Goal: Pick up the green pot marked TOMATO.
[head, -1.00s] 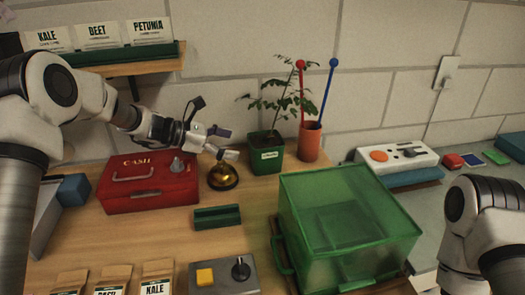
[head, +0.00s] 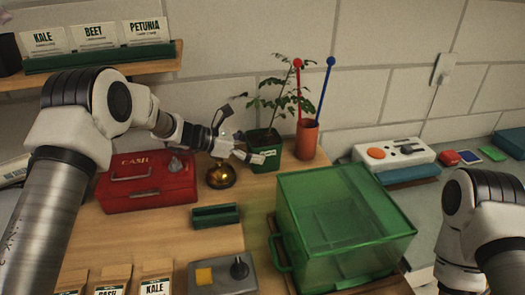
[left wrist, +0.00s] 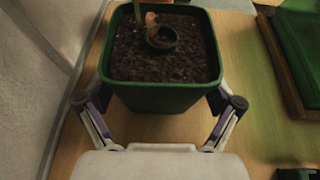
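The green pot (head: 268,138) holds a leafy seedling and stands on the wooden bench near the wall. Its pale label is partly covered and too small to read. My left gripper (head: 257,157) is at the pot's left side, with one finger in front of it. In the left wrist view the square pot (left wrist: 160,95), full of dark soil, sits between the spread fingers of my left gripper (left wrist: 160,105). The fingers look open; I cannot tell whether they touch the pot. My right gripper is out of view; only part of that arm shows.
An orange pot (head: 307,140) with red and blue sticks stands close right of the green pot. A brass bell (head: 221,176) and red cash box (head: 148,193) are left. A green translucent box (head: 345,230) stands in front.

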